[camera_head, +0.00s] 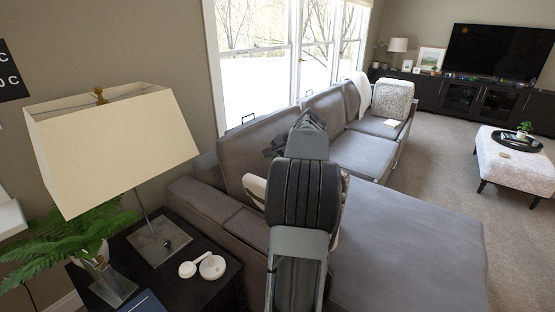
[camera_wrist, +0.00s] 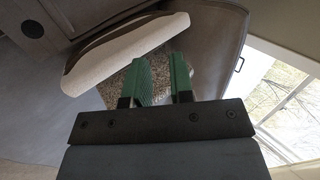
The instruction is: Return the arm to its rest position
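My arm reaches up in front of the sofa (camera_head: 400,235) in the head view, and its own links hide most of its far end. In the wrist view my gripper (camera_wrist: 161,62) shows two green fingers with a clear gap between them. Nothing is held there. Beyond the fingers are a pale cushion (camera_wrist: 115,55), a speckled patch and the grey sofa back (camera_wrist: 215,40). I cannot tell the exact distance from the fingers to the cushion.
A dark side table (camera_head: 205,290) at lower left holds a lamp (camera_head: 115,140), a fern (camera_head: 65,245) and small white items (camera_head: 211,267). A window (camera_head: 255,70) is behind the sofa. Carpet (camera_head: 455,155) is open between the sofa and the ottoman (camera_head: 512,160).

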